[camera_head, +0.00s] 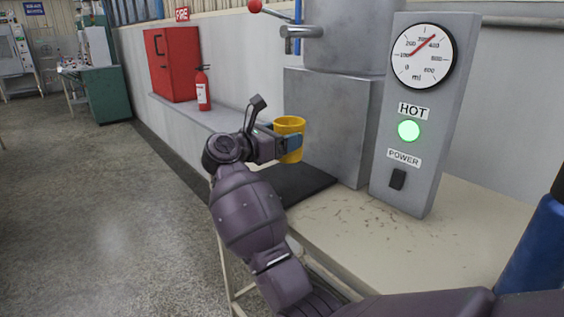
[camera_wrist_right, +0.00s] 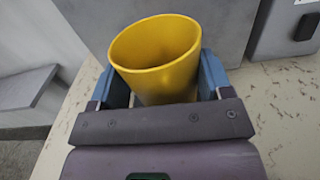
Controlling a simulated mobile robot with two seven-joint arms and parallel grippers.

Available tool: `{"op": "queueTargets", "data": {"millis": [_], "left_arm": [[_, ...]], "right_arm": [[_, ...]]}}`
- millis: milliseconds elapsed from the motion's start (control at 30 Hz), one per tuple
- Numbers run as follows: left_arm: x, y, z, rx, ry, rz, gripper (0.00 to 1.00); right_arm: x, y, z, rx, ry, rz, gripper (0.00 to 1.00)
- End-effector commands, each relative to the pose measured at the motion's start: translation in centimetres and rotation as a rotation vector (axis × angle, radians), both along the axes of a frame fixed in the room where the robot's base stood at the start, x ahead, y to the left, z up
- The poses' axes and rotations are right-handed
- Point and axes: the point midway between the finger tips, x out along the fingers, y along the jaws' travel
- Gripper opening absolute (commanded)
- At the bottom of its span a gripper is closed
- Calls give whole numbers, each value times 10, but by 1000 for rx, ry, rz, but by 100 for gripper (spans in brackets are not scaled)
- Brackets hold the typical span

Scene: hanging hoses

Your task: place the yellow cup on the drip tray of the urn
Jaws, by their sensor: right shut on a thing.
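My right gripper (camera_head: 287,144) is shut on the yellow cup (camera_head: 289,126), with its fingers on either side of it. The cup is held roughly upright, slightly tilted, above the dark drip tray (camera_head: 300,183). In the right wrist view the cup (camera_wrist_right: 157,52) shows its open mouth between the two blue fingers of the gripper (camera_wrist_right: 160,80), and its inside looks empty. The grey urn (camera_head: 325,125) stands behind the cup, with its spout (camera_head: 302,33) and red-knobbed lever above. My gripper hides part of the tray. My left gripper is not in view.
A control panel (camera_head: 425,120) with a dial, a green HOT light and a power switch stands right of the urn. The pale counter (camera_head: 400,245) is clear in front. A red cabinet (camera_head: 172,64) and a fire extinguisher (camera_head: 203,88) stand on the ledge at left.

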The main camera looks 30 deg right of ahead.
Motion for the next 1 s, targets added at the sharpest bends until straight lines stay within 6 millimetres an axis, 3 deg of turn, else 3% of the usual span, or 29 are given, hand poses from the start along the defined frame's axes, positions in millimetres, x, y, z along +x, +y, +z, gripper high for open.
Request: {"op": "queueTargets", "data": {"millis": [167, 433, 900, 933, 1000], "left_arm": [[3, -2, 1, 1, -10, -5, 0], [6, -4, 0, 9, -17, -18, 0], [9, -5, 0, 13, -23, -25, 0], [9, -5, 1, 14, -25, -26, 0], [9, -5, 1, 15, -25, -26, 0]], "right_arm": [[0, 0, -14, -2, 1, 1, 50], [0, 0, -54, -2, 4, 1, 50], [0, 0, -60, 1, -1, 2, 50], [0, 0, -59, 1, -1, 2, 76], [0, 0, -58, 0, -2, 2, 86]]}}
